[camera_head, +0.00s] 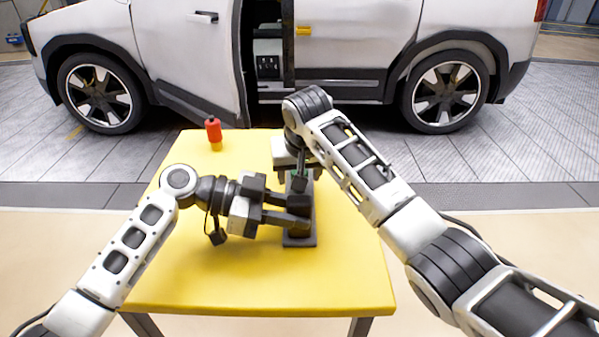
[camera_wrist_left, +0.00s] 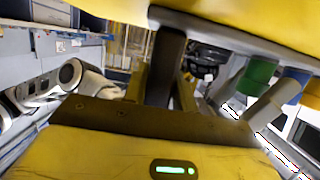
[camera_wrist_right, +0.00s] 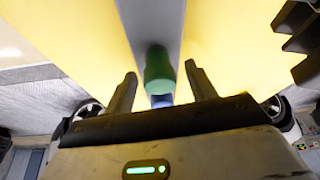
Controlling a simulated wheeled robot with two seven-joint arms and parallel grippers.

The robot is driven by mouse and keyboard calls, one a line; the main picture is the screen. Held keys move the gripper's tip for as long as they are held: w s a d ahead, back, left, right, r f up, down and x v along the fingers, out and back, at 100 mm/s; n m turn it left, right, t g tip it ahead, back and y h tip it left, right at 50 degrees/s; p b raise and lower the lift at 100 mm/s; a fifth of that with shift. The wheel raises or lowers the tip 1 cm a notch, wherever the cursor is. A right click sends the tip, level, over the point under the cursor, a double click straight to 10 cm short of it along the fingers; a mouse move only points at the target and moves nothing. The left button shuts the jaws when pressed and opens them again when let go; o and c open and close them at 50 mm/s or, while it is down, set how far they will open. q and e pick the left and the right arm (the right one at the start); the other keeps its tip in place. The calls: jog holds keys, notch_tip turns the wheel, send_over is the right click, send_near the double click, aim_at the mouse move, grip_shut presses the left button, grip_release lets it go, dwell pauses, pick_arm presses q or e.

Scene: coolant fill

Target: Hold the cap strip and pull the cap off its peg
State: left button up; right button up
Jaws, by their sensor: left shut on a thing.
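The cap strip (camera_head: 301,235) is a dark upright piece with a dark base on the yellow table. My left gripper (camera_head: 299,209) reaches it from the left and is shut on it. In the left wrist view the dark strip (camera_wrist_left: 165,70) sits between the left fingers. The green cap (camera_wrist_right: 158,70) shows in the right wrist view, with a blue piece (camera_wrist_right: 160,101) just beyond it. My right gripper (camera_wrist_right: 161,86) is open, one finger on each side of the green cap, with gaps visible. In the head view, the right arm hides most of the caps.
The yellow table (camera_head: 180,285) has free room at its front and left. A red and yellow object (camera_head: 213,131) stands at its back left. A white car (camera_head: 350,35) with an open side stands behind the table. My two grippers are close together.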

jog(key=c, duration=0.8)
jog(key=shift+o, duration=0.8)
jog(key=shift+c, duration=0.3)
jog(key=shift+r, duration=0.35)
jog(key=shift+r, duration=2.45)
jog(key=shift+r, duration=0.15)
jog(key=shift+r, duration=1.85)
pick_arm(q)
jog(key=o, duration=1)
jog(key=shift+c, duration=0.2)
jog(key=shift+a, duration=0.1)
